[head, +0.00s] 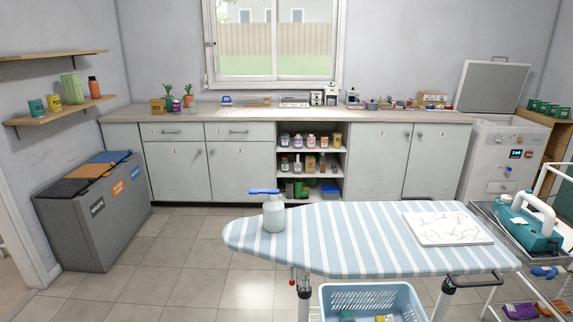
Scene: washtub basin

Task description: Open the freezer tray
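No thing is plainly recognisable as a freezer tray. A white appliance (478,165) stands at the right end of the counter. Its lid (490,85) is raised and leans back towards the wall. I cannot tell whether that panel is a tray, and the inside of the appliance is hidden from this angle. Neither of my grippers is in view.
A striped ironing board (340,225) with a spray bottle (273,214) and a white board (447,229) stands in front. A blue basket (368,293) sits below. A cart with a teal iron (527,225) is at right. The tiled floor (180,240) is clear at left.

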